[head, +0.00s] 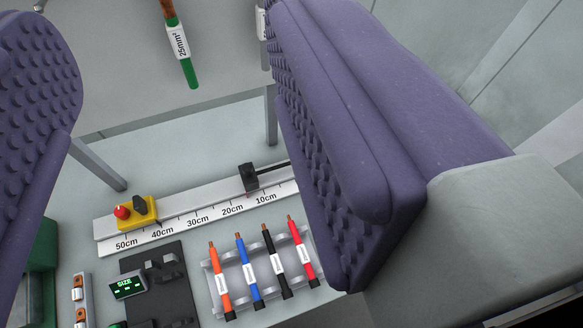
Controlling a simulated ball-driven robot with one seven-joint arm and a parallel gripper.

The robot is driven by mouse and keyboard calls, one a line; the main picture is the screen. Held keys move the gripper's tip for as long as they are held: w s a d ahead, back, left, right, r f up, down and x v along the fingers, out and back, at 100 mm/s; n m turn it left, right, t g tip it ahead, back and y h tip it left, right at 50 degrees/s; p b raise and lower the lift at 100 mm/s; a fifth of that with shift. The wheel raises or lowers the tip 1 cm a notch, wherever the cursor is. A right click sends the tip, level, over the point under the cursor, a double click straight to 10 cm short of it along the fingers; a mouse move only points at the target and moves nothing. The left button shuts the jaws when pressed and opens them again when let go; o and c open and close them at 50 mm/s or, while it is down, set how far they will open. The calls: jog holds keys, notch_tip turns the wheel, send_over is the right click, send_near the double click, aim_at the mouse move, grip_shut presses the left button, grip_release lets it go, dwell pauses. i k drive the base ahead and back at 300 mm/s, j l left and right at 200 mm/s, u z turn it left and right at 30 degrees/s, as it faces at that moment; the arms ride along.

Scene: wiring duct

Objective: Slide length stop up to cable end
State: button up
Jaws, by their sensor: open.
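My gripper (180,135) is open, with its two studded purple fingers wide apart in the near foreground and nothing between them. Beyond and below it, a long white ruler rail (186,221) has marks from 10cm to 50cm. A yellow block (138,212) with a red knob and a black part sits on the rail near the 50cm end; it looks like the length stop. A black block (249,178) stands on the rail between 10cm and 20cm. A thin black cable (274,167) runs right from it, and its far part is hidden behind my right finger.
Orange (220,280), blue (248,270), black (274,262) and red (301,253) cable pieces lie on a grey rack. A dark device with a green SIZE display (128,285) is left of it. A green cable labelled 25mm² (181,45) shows at top.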

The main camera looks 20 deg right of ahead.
aim_at(143, 210)
jog(key=k+u, duration=0.15)
jog(key=u, duration=0.65)
jog(key=i+l, duration=0.15)
jog(key=i, duration=0.15)
jog(key=i+l+u, duration=0.1)
jog(key=i+l, duration=0.1)
jog(key=i, duration=0.1)
